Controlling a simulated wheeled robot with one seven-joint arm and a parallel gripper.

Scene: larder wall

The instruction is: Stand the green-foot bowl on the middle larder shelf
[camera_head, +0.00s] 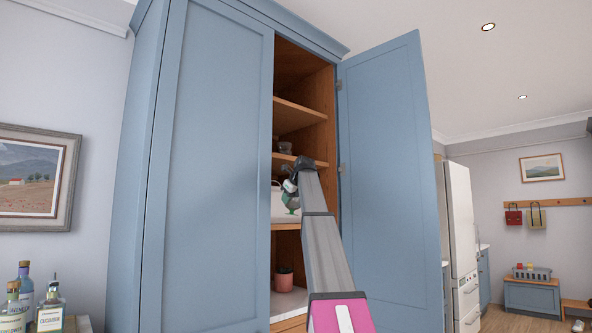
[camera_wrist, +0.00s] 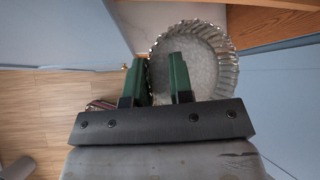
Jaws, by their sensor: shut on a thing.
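The bowl is clear fluted glass (camera_wrist: 222,45) in the wrist view, seen from above with its rim towards me. My gripper (camera_wrist: 165,75) has two green fingers, shut on the near left part of the bowl's wall.
The larder's right door (camera_head: 390,180) stands open beside my arm; the left door (camera_head: 205,170) is shut. A white container (camera_head: 277,201) stands on the pale shelf, left of my gripper. Dark dishes (camera_head: 285,147) sit on the shelf above. A pink pot (camera_head: 283,279) stands below.

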